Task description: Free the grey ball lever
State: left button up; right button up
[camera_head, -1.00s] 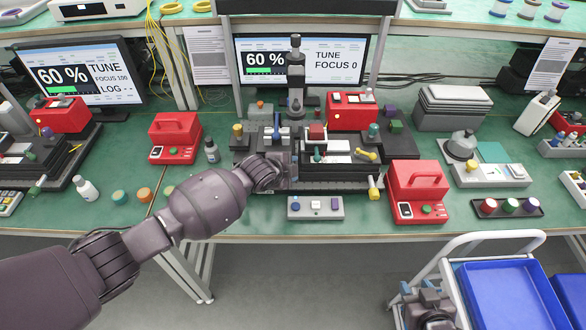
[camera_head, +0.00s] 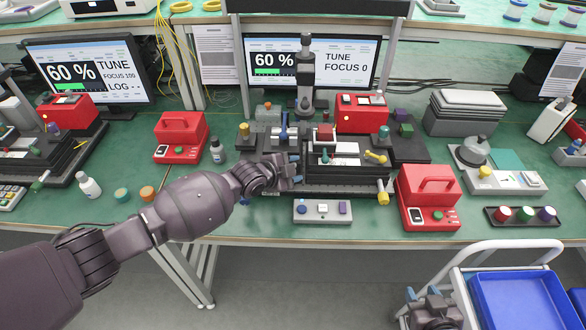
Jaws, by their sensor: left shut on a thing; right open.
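My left gripper (camera_head: 290,170) is at the front left of the central fiber station (camera_head: 345,188), its arm reaching in from the left. It is shut on a small part at the station's edge, which the jaws and wrist cover. No grey ball lever shows clearly elsewhere, so the held part appears to be that lever; its angle is hidden. A blue lever (camera_head: 284,132) stands behind the gripper and a yellow lever (camera_head: 376,157) lies to its right. My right gripper (camera_head: 434,308) is open and empty at the bottom, beside the cart, well away from the station.
A control box (camera_head: 322,211) with coloured buttons sits just in front of the station. Red cases stand left (camera_head: 180,137) and right (camera_head: 428,197). A microscope-like column (camera_head: 305,75) rises behind. A cart with a blue tray (camera_head: 515,300) is at lower right. The monitor (camera_head: 310,62) reads 60 %.

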pick_arm(q)
jog(key=o, duration=0.6)
jog(key=shift+o, duration=1.6)
pick_arm(e)
jog(key=shift+s+d+f, duration=0.1)
jog(key=shift+s+f, duration=0.35)
jog(key=shift+s, duration=0.1)
jog(key=shift+w+r, duration=0.1)
